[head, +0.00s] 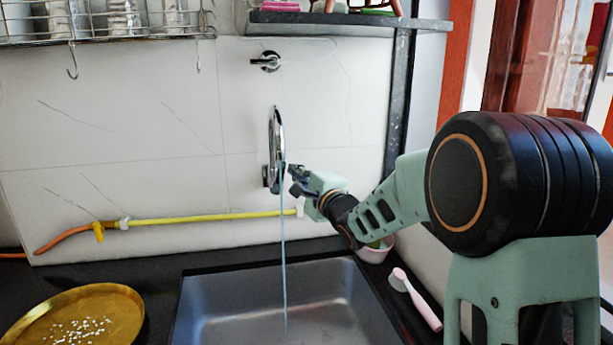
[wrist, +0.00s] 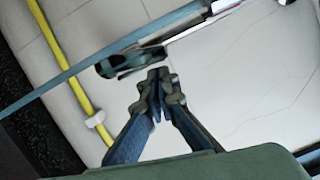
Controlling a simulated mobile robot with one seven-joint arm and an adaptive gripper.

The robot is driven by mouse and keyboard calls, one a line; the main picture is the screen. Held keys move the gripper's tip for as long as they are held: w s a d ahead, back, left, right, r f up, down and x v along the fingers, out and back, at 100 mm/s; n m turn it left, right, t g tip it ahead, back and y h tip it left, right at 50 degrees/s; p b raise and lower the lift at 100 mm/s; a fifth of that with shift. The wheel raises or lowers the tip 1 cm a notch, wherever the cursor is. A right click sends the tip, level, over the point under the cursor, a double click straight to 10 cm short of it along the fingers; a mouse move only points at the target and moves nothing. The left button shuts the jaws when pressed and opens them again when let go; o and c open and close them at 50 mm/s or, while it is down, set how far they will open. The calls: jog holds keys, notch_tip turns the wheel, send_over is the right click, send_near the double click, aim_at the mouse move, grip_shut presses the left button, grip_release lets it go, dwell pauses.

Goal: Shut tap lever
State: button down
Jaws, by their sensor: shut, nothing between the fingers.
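The chrome tap (head: 277,135) is on the white tiled wall above the sink, and its dark mount (head: 267,178) is at its lower end. A thin bluish stream of water (head: 284,260) runs down from it into the sink. I cannot clearly tell the lever from the rest of the tap. My gripper (head: 293,181) is just right of the tap's lower end. In the wrist view my gripper (wrist: 158,78) is shut and empty, its tips close to the dark tap part (wrist: 130,62). I cannot tell whether they touch it. The water crosses this view diagonally.
The steel sink (head: 215,290) lies below the tap. A yellow hose (head: 200,219) runs along the wall. A brass plate with white grains (head: 125,300) is at lower left, a pink brush (head: 422,305) at right. A second wall valve (head: 268,61) and a shelf (head: 345,22) are above.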

jog(key=shift+a, duration=0.1)
jog(key=shift+s+a+r+n+p, duration=0.2)
jog(key=shift+a+r+n+p, duration=0.35)
jog(key=shift+a+n+p, duration=0.25)
